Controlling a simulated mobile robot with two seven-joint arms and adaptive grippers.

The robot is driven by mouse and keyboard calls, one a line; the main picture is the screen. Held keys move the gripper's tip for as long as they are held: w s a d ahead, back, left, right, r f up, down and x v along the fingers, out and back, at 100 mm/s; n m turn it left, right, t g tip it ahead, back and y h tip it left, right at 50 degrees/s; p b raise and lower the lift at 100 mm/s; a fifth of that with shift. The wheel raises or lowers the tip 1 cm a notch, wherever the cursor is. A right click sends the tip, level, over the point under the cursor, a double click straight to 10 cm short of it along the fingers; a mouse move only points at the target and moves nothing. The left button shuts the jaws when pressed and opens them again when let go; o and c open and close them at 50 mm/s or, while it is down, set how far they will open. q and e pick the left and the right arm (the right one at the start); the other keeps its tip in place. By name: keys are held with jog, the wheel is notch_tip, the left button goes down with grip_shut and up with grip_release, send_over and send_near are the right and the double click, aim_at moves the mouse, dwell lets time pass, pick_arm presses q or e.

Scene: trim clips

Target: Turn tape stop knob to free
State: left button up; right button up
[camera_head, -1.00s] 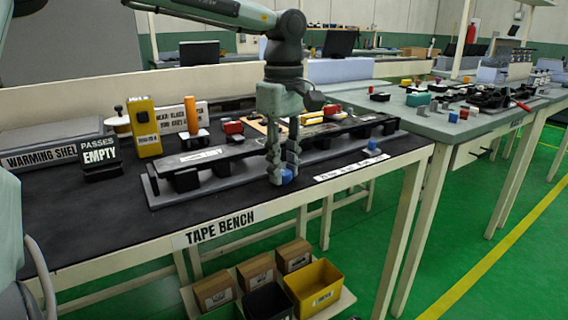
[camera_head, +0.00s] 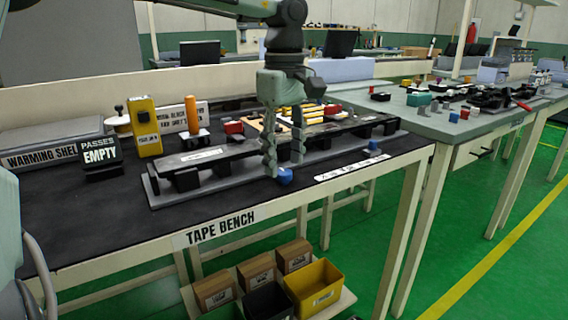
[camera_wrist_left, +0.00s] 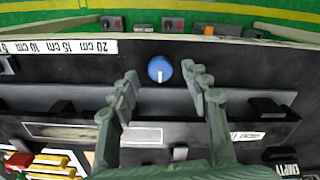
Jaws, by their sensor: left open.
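The blue round knob (camera_head: 285,176) stands at the front edge of the tape bench, below the long black fixture (camera_head: 215,158). In the left wrist view the knob (camera_wrist_left: 160,69) shows a white pointer line running toward the bottom of the picture. My left gripper (camera_head: 284,164) is open and empty, pointing down over the knob. In the left wrist view its two fingers (camera_wrist_left: 160,76) are on either side of the knob, with clear gaps. I cannot tell the fingertips' height above it. My right gripper is not in view.
A white scale strip (camera_head: 352,170) lies right of the knob, near a small blue block (camera_head: 374,145). The "PASSES EMPTY" sign (camera_head: 101,156), a yellow device (camera_head: 145,127) and an orange-handled tool (camera_head: 192,116) stand behind at left. The bench front (camera_head: 130,222) is clear.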

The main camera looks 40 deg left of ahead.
aim_at(284, 172)
pick_arm(q)
notch_tip(284, 172, up, 10)
dwell(0.3)
dwell(0.5)
